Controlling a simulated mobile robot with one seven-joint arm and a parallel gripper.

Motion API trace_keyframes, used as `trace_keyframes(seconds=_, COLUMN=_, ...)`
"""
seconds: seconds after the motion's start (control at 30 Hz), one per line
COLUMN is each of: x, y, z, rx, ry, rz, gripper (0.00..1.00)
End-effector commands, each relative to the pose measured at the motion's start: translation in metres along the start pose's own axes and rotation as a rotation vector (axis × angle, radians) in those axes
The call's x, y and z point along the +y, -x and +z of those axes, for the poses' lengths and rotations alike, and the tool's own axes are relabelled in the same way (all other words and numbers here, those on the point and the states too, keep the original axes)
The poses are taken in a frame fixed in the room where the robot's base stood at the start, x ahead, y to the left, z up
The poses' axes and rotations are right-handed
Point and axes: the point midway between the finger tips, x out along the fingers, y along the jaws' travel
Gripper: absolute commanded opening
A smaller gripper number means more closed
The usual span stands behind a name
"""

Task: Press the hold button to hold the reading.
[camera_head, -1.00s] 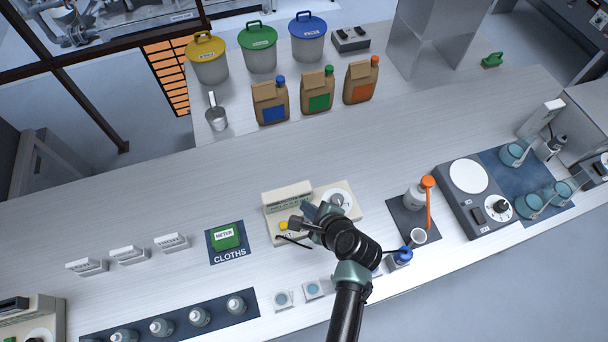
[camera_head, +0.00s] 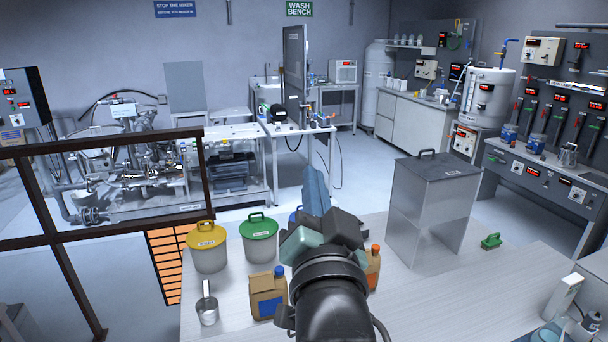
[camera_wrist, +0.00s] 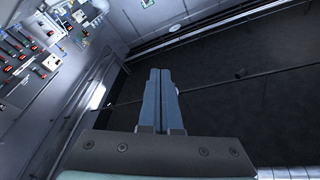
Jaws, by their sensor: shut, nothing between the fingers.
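The hold button and the bench meter it would sit on do not show in either view now. My gripper (camera_head: 316,172) is raised in the middle of the head view, above the far part of the bench, with its blue fingers pointing up and away. In the wrist view my gripper (camera_wrist: 160,72) has its two fingers together and nothing between them. The gripper touches nothing that I can see.
On the bench (camera_head: 440,305) stand a yellow-lidded bucket (camera_head: 208,252), a green-lidded bucket (camera_head: 260,246), a brown jug with a blue label (camera_head: 267,296), a metal scoop (camera_head: 207,307) and a tall steel box (camera_head: 432,205).

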Motion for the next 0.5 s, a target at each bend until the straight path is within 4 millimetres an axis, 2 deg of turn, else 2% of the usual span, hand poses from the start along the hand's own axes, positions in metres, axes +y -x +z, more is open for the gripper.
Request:
trace_keyframes(seconds=0.03, x=-0.024, y=0.012, z=-0.027, rx=0.097, ry=0.104, rz=-0.047, gripper=0.00)
trace_keyframes(seconds=0.1, x=-0.054, y=0.031, z=-0.063, rx=0.221, ry=0.241, rz=-0.088, gripper=0.00)
trace_keyframes(seconds=0.2, x=-0.087, y=0.063, z=-0.105, rx=0.382, ry=0.400, rz=-0.115, gripper=0.00)
trace_keyframes(seconds=0.33, x=-0.115, y=0.098, z=-0.139, rx=0.529, ry=0.533, rz=-0.121, gripper=0.00)
trace_keyframes(seconds=0.5, x=-0.128, y=0.117, z=-0.154, rx=0.603, ry=0.598, rz=-0.116, gripper=0.00)
